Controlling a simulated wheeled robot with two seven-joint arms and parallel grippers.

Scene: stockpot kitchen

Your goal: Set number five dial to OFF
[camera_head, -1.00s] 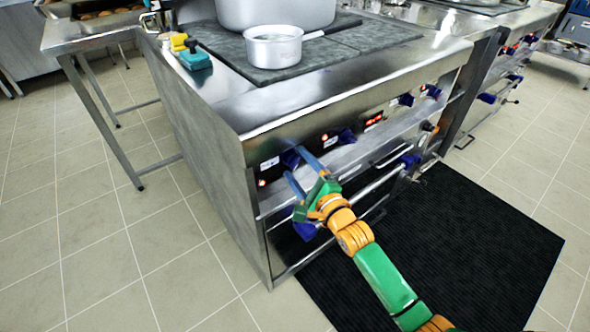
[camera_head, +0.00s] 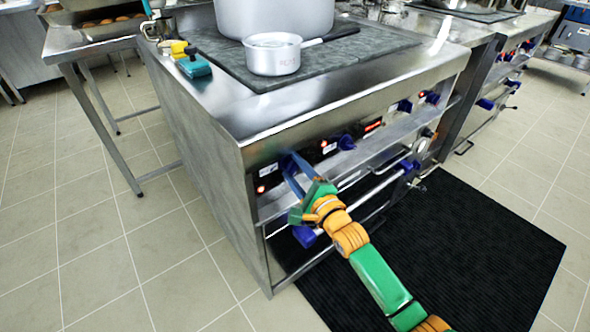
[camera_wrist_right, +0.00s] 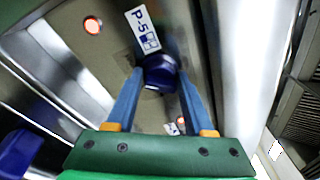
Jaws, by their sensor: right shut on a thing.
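The number five dial is a dark blue knob (camera_wrist_right: 160,72) on the stove's front panel, beside a white label reading P-5 (camera_wrist_right: 143,30) in the right wrist view. My right gripper (camera_head: 292,165) reaches the leftmost part of the panel in the head view. In the right wrist view its two blue fingers (camera_wrist_right: 162,88) stand on either side of the knob and are shut on it. The knob's pointer mark is too small to read, so its setting cannot be told. My left gripper is not in view.
Other blue knobs (camera_head: 346,142) line the panel to the right. A rail with blue brackets (camera_head: 304,236) runs below it. A saucepan (camera_head: 274,56) and a large pot (camera_head: 275,18) stand on the cooktop. A black mat (camera_head: 480,250) covers the floor in front.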

